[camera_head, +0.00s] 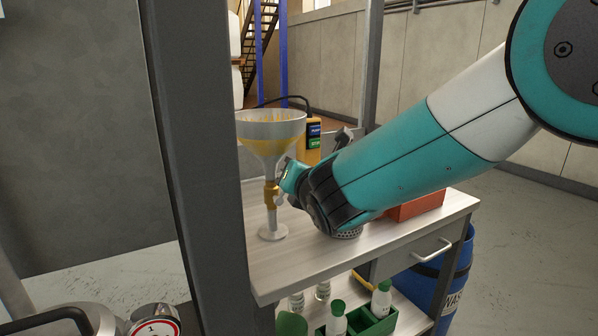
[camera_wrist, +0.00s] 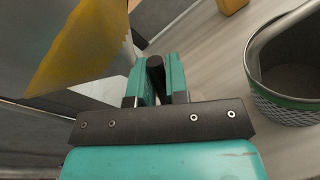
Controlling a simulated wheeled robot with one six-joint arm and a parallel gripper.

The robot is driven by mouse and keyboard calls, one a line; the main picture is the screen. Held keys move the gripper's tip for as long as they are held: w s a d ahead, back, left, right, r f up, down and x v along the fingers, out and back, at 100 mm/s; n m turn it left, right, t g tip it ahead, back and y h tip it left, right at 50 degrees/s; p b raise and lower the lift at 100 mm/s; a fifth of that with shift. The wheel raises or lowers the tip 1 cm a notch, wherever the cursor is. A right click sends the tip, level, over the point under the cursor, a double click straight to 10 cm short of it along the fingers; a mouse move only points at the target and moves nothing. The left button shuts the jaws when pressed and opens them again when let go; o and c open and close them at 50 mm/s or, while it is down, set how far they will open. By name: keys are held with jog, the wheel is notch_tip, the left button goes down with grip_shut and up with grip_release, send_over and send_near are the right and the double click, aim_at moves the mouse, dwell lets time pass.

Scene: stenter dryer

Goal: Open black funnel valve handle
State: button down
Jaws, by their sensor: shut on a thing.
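A grey funnel (camera_head: 270,135) with yellow stains inside stands upright on a stem with a round foot on the table. A brass-yellow valve body (camera_head: 271,193) sits on the stem below the cone. My gripper (camera_head: 288,183) reaches in from the right, at the height of the valve. In the wrist view the black valve handle (camera_wrist: 156,68) stands between the two teal fingers of my gripper (camera_wrist: 160,75), which are shut on it. The funnel's stained cone (camera_wrist: 85,45) fills the upper left there. In the head view my gripper and arm hide the handle.
The light table (camera_head: 300,262) carries a red box (camera_head: 416,205) behind my arm. A mesh cup (camera_wrist: 290,100) stands right of my gripper in the wrist view. A dark grey post (camera_head: 200,150) rises left of the funnel. A green crate with bottles (camera_head: 372,320) is on the lower shelf.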

jog(key=shift+s+a, duration=0.1)
dwell(0.5)
jog(key=c, duration=1.1)
grip_release()
jog(key=shift+c, duration=0.2)
jog(key=shift+r, duration=0.1)
